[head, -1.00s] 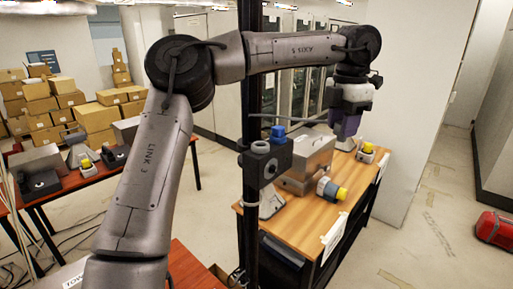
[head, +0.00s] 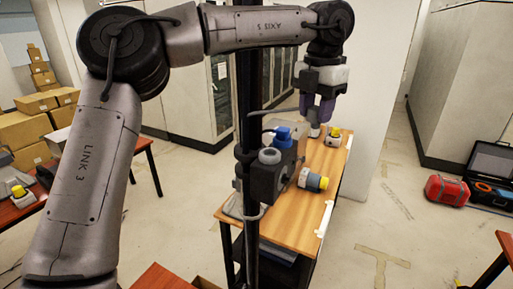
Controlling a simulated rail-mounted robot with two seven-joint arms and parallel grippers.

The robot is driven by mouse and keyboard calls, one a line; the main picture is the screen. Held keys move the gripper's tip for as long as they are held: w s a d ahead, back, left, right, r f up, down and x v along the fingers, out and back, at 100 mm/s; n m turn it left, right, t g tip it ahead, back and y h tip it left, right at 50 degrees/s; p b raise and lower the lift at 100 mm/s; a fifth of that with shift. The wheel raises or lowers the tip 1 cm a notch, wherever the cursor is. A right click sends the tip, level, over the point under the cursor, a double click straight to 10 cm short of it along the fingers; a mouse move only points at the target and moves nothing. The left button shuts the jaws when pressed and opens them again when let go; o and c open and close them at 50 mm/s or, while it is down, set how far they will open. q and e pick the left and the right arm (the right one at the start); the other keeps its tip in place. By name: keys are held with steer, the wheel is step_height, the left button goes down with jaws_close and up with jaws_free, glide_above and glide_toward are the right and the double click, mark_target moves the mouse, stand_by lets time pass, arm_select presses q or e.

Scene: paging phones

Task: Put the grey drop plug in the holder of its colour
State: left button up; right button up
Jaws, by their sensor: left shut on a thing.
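My left gripper (head: 317,110) hangs pointing down over the far part of the wooden table. It is shut, and a pale grey piece, apparently the grey drop plug (head: 314,131), shows small at its fingertips. A grey cord runs from behind the dark column toward the gripper. A small pale holder with a yellow top (head: 333,137) stands on the table just right of the fingertips. A grey-blue piece with a yellow end (head: 313,182) lies on its side nearer the front. I cannot make out a grey holder. My right gripper is not in view.
The wooden table (head: 290,218) has bare room at its front and right. A metal box behind the dark column is mostly hidden. A red case (head: 447,190) and an open black case (head: 490,175) lie on the floor at right. Cardboard boxes (head: 22,130) are stacked at left.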

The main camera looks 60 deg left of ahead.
arm_select(q)
steer(key=s+a+f+p, duration=0.1)
steer(key=a+f, duration=0.1)
steer(key=a, duration=0.1)
steer(key=s+a+f+p, duration=0.1)
steer(key=s+a+f, duration=0.1)
steer(key=s+a+f+p, duration=0.1)
steer(key=s+a+f, duration=0.1)
steer(key=a, duration=0.1)
steer(key=shift+s+a, duration=0.2)
steer(key=shift+a, duration=0.1)
steer(key=shift+s+a+f, duration=0.2)
steer(key=shift+a+f, duration=0.1)
steer(key=shift+a, duration=0.05)
step_height(320, 180, down, 3)
steer(key=shift+f+p, duration=0.15)
steer(key=shift+p, duration=1.1)
steer(key=shift+f, duration=0.4)
steer(key=shift+f+b, duration=0.3)
steer(key=o, duration=0.9)
steer(key=shift+r, duration=0.1)
